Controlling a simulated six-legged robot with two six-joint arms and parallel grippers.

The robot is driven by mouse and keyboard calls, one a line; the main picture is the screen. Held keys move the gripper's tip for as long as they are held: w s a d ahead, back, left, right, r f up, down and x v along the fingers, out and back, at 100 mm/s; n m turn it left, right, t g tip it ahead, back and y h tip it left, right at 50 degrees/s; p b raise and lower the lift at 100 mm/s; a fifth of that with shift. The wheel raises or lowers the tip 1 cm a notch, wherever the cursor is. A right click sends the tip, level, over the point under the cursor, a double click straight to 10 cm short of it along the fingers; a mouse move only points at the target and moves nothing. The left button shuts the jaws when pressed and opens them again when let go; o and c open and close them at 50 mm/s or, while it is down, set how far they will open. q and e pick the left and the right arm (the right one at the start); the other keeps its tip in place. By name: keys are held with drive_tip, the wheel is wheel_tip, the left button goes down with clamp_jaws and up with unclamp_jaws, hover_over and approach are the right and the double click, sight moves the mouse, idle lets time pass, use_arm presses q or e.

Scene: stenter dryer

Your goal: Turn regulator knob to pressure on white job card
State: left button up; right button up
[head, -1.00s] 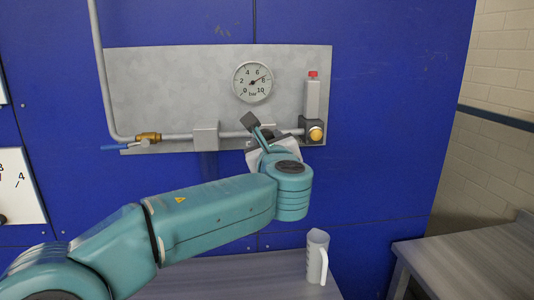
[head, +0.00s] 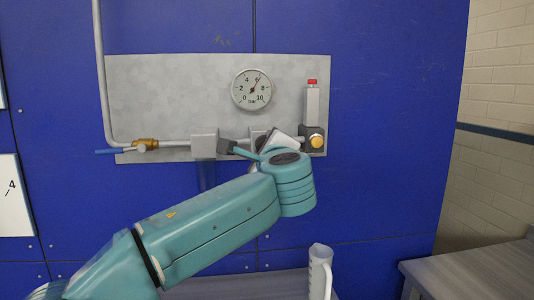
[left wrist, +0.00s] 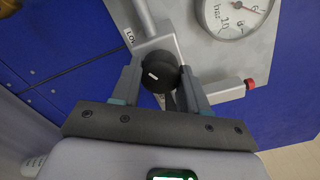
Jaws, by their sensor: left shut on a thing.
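The pressure gauge (head: 252,90) is on the grey wall panel in the head view, its needle pointing up and right, close to 6 bar. It also shows, partly cut off, in the left wrist view (left wrist: 232,12). The black regulator knob (left wrist: 160,72) with a white mark sits between my left gripper's fingers (left wrist: 160,84), which are shut on it. In the head view my left wrist largely hides the knob and fingers. A white card (head: 14,196) is cut off at the left edge; only part of its writing shows, so I cannot read it fully. My right gripper is out of view.
A pipe with a brass fitting (head: 146,144) runs along the panel's lower left. A unit with a yellow button (head: 316,141) and red top (head: 312,82) is right of the knob. A white jug (head: 319,272) stands below; a table (head: 475,272) is at right.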

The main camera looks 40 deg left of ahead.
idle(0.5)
use_arm(q)
drive_tip(key=o, duration=1.1)
drive_tip(key=shift+c, duration=0.2)
drive_tip(key=b+v, duration=0.1)
drive_tip(key=v, duration=1.5)
drive_tip(key=shift+d, duration=0.15)
